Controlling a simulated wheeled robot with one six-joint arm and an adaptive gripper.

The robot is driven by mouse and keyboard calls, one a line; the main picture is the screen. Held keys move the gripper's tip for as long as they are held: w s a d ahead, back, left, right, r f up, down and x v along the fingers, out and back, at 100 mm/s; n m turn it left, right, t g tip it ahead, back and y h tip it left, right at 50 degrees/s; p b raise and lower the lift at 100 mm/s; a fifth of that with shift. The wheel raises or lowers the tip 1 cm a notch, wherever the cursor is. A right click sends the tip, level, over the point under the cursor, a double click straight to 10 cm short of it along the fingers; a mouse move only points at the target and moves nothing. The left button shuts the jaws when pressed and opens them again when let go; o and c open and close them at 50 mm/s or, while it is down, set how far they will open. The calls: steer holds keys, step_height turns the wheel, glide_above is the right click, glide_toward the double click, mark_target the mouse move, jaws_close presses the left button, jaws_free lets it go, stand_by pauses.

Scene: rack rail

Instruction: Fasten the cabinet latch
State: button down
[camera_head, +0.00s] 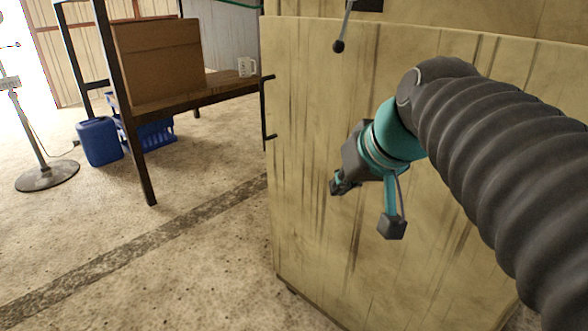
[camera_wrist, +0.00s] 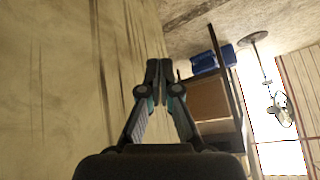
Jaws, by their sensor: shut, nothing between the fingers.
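The wooden cabinet (camera_head: 310,200) fills the middle and right of the head view, and its pale face (camera_wrist: 60,70) shows at the left of the wrist view. The latch (camera_head: 339,45) is a thin dark lever with a round knob at its lower end. It hangs slightly tilted at the top of the cabinet, its upper part cut off by the frame edge. A black handle (camera_head: 265,110) is on the door's left edge. My gripper (camera_head: 337,187) is shut and empty in front of the door, well below the latch. In the wrist view its fingertips (camera_wrist: 159,70) meet.
A wooden table (camera_head: 190,97) stands left of the cabinet, bearing a cardboard box (camera_head: 158,60) and a white mug (camera_head: 246,67). A blue canister (camera_head: 99,141) and blue crate (camera_head: 155,134) are underneath. A stand base (camera_head: 47,177) is at far left. The front-left floor is clear.

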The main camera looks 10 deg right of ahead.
steer(key=shift+g, duration=0.3)
steer(key=shift+s+a+f, duration=0.1)
steer(key=shift+s+f, duration=0.5)
steer(key=shift+f, duration=0.35)
steer(key=shift+s+f, duration=0.55)
steer(key=shift+f, duration=0.35)
